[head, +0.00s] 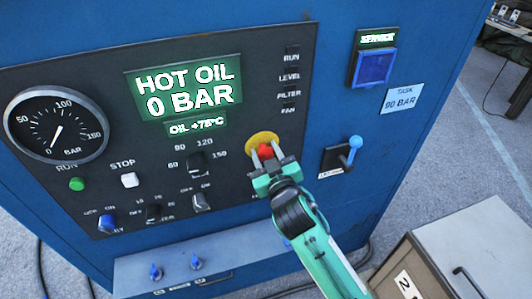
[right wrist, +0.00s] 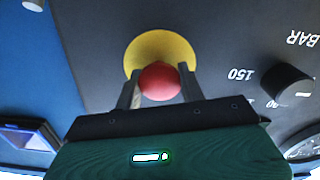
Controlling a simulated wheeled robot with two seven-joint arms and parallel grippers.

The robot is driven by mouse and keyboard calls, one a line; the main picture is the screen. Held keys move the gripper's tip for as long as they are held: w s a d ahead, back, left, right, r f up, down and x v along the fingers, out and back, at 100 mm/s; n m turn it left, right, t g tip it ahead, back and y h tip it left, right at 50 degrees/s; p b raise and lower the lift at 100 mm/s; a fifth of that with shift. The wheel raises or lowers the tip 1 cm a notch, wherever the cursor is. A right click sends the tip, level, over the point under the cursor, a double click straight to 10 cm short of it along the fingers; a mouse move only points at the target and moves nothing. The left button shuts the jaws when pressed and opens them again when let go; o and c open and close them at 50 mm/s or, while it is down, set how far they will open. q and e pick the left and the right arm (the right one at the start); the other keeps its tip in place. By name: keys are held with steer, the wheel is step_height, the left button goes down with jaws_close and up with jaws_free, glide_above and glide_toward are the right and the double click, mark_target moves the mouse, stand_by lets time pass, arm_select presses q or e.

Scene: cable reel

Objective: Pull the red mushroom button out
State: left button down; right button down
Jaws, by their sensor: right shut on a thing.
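The red mushroom button (head: 265,152) sits on a round yellow plate (head: 259,139) on the dark panel of the blue cabinet. My right gripper (head: 267,160) is at the button, its fingers on either side of the red head. In the right wrist view the red button (right wrist: 159,80) lies between the two dark fingertips of the right gripper (right wrist: 158,88), with the yellow plate (right wrist: 160,50) behind it. The gripper is shut on the button. How far the button stands out from the plate I cannot tell. My left gripper is not in view.
The panel has a gauge (head: 55,125), a display reading HOT OIL 0 BAR (head: 187,90), knobs and small buttons. A blue-handled lever (head: 351,150) is right of the button. A grey cabinet (head: 465,245) stands at lower right.

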steer(key=shift+v, duration=0.8)
steer(key=shift+w+a+f, duration=0.1)
steer(key=c, duration=0.8)
jaws_free()
steer(key=shift+c, duration=0.2)
steer(key=shift+s, duration=0.4)
steer(key=b+v, duration=0.4)
steer(key=v, duration=0.9)
steer(key=shift+s+d, duration=0.2)
steer(key=shift+d, duration=0.05)
